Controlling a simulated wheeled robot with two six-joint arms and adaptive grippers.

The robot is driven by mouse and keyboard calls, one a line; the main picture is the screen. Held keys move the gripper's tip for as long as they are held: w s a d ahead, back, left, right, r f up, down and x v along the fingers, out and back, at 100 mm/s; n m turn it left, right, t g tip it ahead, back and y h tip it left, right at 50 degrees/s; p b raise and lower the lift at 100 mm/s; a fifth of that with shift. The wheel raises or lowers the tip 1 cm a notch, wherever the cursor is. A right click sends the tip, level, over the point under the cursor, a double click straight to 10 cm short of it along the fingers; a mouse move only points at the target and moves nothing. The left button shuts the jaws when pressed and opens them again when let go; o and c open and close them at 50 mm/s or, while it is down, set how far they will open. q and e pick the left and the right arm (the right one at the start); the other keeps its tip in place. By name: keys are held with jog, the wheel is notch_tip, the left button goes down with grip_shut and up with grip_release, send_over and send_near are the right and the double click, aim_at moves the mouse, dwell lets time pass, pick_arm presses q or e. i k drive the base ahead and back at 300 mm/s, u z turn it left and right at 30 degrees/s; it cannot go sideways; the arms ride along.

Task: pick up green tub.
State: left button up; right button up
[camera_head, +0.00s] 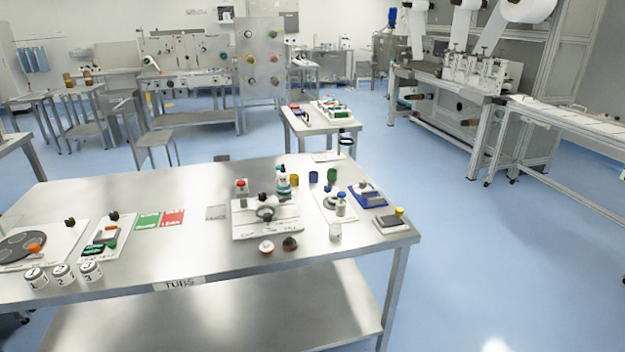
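The green tub (332,175) is a small green cylinder standing upright near the far edge of the steel table, toward its right end. A blue tub (313,177) stands just left of it, and a yellow tub (294,180) stands left of the blue one. Nothing appears to touch the green tub. Neither of my grippers shows in the head view.
The steel table (190,262) holds a white fixture (267,219), a blue tray (368,196), white labelled jars at the front left and red and green cards. Blue floor (480,250) is clear to the right. A smaller table (318,125) stands behind.

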aim_at(332, 174)
jog(key=z, duration=0.1)
jog(key=k, duration=0.4)
jog(key=z, duration=1.25)
jog(key=i, duration=4.05)
jog(key=u, duration=0.35)
jog(key=i, duration=1.35)
jog(key=u, duration=1.4)
jog(key=i, duration=0.8)
jog(key=u, duration=0.95)
